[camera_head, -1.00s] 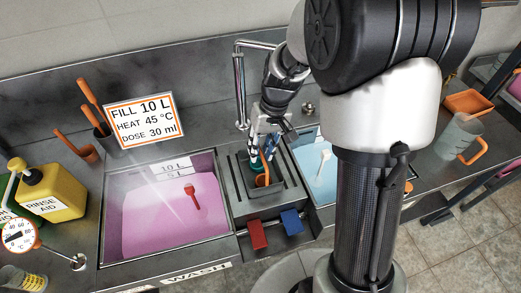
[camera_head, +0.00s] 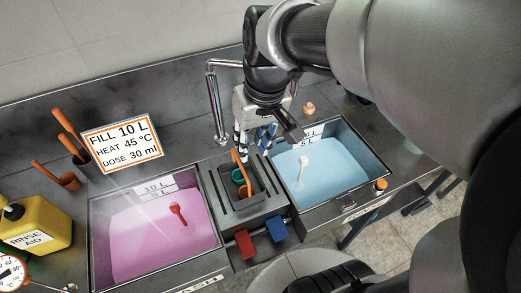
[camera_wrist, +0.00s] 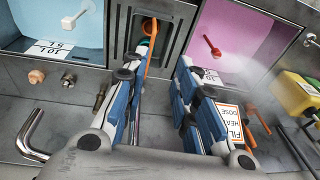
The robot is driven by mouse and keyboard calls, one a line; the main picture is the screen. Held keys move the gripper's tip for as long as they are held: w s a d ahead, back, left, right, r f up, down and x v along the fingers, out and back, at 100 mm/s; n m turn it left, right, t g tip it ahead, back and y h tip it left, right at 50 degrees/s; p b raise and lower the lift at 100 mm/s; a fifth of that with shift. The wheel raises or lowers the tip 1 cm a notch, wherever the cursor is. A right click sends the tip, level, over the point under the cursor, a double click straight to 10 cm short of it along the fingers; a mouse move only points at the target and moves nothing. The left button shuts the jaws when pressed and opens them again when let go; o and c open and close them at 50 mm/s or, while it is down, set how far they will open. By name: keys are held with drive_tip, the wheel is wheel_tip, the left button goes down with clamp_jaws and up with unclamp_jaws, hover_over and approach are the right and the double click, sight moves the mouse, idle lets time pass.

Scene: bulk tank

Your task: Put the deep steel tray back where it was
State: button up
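A deep steel tray-like well (camera_head: 256,192) sits in the grey divider between the two basins. I cannot tell for sure that it is the deep steel tray. It holds orange and green utensils (camera_head: 238,175), with an orange handle sticking up; the well also shows at top centre in the wrist view (camera_wrist: 166,28). My gripper (camera_head: 254,152) points down just above the back of the well. In the wrist view its blue-and-white fingers (camera_wrist: 157,85) are wide apart, with nothing clearly held between them. The orange handle shows beyond the left finger.
The left basin (camera_head: 155,235) holds pink liquid and a red scoop; the right basin (camera_head: 325,175) holds blue liquid and a white one. A tap (camera_head: 213,100) rises behind. Red and blue blocks (camera_head: 262,236) are at the divider's front. A sign (camera_head: 122,143) stands at back left.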

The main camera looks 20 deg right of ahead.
drive_tip(key=s+r+t+h, duration=0.1)
drive_tip(key=s+t, duration=0.1)
drive_tip(key=s, duration=1)
drive_tip(key=shift+a+r+t, duration=0.2)
drive_tip(key=shift+t, duration=0.1)
drive_tip(key=shift+w, duration=0.1)
idle(0.3)
